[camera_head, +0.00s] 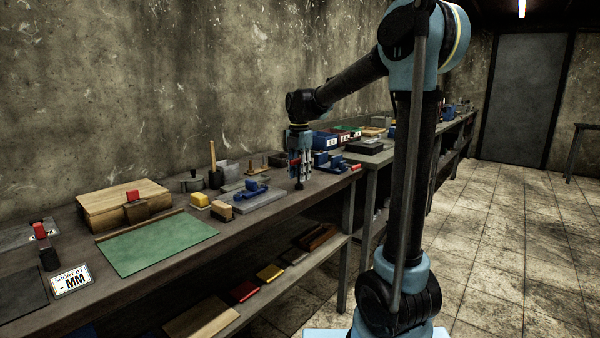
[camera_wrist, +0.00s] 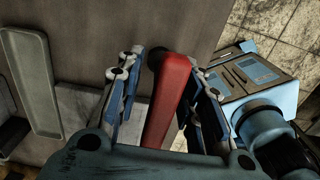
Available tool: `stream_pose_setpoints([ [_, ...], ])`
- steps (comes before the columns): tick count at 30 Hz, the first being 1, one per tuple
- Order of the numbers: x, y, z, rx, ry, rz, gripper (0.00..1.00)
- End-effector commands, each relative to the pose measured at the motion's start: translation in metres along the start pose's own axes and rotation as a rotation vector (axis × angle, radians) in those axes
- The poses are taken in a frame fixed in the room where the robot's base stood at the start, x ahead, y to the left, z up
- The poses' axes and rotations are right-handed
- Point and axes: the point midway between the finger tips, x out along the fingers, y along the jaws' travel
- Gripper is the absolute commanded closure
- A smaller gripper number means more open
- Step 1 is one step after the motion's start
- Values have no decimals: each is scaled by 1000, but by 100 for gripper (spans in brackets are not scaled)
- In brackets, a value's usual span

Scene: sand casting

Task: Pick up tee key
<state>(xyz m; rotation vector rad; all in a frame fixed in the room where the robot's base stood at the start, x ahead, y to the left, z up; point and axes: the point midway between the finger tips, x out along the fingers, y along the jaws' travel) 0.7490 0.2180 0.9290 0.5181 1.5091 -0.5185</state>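A red bar-shaped handle (camera_wrist: 168,100), which looks like the tee key's, lies between my gripper's fingers in the wrist view. A dark rounded end shows at its far tip. My gripper (camera_wrist: 170,75) is open around it, with a narrow gap visible on the left and a smaller one on the right. In the head view my gripper (camera_head: 299,172) points down low over the workbench (camera_head: 325,186). A bit of red shows among its fingers there, above a dark upright piece reaching toward the bench top. The lower part of the key is largely hidden.
Near my gripper are a blue vise-like tool on a grey plate (camera_head: 262,199) and blue clamp-like parts (camera_head: 328,161). A green mat (camera_head: 155,243) and a wooden box (camera_head: 122,203) are at left. In the wrist view, a grey tray (camera_wrist: 33,85) lies left.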

Motion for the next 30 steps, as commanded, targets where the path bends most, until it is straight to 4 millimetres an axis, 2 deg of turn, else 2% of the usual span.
stream_pose_setpoints([
  [3,7,0,0,0,0,0,66],
  [10,8,0,0,0,0,0,66],
  [11,8,0,0,0,0,0,70],
  [15,7,0,0,0,0,0,100],
  [26,7,0,0,0,0,0,100],
  [30,0,0,0,0,0,0,100],
])
